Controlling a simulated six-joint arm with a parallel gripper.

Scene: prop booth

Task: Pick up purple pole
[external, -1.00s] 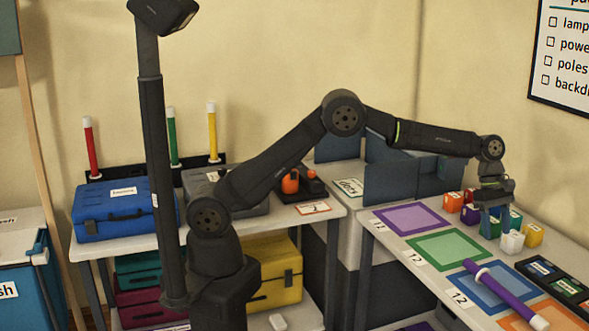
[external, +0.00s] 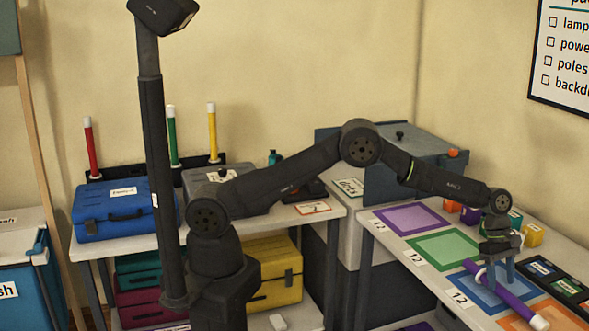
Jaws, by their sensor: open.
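The purple pole (external: 515,304) with white ends lies at a slant on the right-hand table, across the blue square and toward the orange one. My gripper (external: 501,278) is open and points down at the pole's far part, over the blue square. One blue finger shows on each side of the pole in the picture. I cannot tell whether the fingers touch the pole or how far down they reach. Part of the pole's far half is hidden by my gripper.
Small coloured blocks (external: 533,236) stand behind my gripper. A black tray (external: 584,301) with labelled coloured items lies right of the pole. The purple square (external: 410,218) and green square (external: 447,249) are empty. Red, green and yellow poles (external: 213,134) stand upright at the back left.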

